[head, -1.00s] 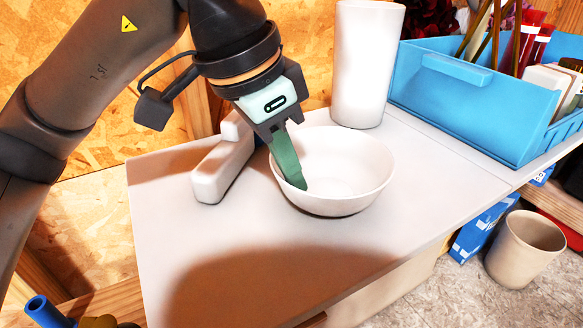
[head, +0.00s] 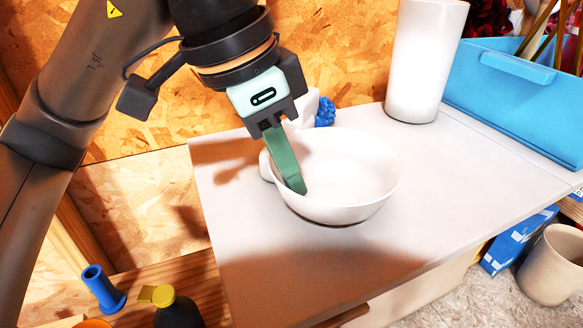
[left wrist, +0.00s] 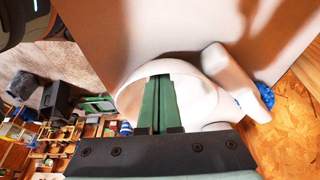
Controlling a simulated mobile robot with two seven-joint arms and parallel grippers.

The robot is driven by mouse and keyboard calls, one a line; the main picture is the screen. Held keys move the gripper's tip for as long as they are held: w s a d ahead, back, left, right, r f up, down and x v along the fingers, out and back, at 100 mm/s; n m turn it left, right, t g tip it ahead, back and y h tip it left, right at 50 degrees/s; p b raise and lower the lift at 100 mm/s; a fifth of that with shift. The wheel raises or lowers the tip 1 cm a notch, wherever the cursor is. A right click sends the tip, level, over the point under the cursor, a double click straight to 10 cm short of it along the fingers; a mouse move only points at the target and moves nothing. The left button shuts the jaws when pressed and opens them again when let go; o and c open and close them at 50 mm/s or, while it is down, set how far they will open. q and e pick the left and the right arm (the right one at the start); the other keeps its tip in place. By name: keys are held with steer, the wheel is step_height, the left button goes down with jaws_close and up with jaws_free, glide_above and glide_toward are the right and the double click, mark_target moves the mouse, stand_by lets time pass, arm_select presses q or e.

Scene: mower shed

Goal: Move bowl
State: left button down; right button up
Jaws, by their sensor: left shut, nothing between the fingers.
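The white bowl (head: 365,180) is upright at the left part of the pale tabletop, in the head view. My left gripper (head: 295,185) reaches down into it; its green fingers are inside the bowl near the left rim. The fingers are together, with nothing seen between them. In the left wrist view the green fingers (left wrist: 160,85) overlap the bowl (left wrist: 195,95), whose white wall shows on both sides. I cannot tell whether they touch the wall. My right gripper is not in view.
A white elongated object (left wrist: 235,72) is close beside the bowl, largely hidden behind it in the head view, near a blue knobbly thing (head: 325,112). A tall white vessel (head: 425,60) and a blue caddy (head: 520,95) stand behind right. The front tabletop (head: 440,220) is clear.

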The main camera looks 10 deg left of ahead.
arm_select(q)
steer(key=p+v, duration=0.2)
steer(key=v, duration=1)
steer(key=shift+r, duration=0.2)
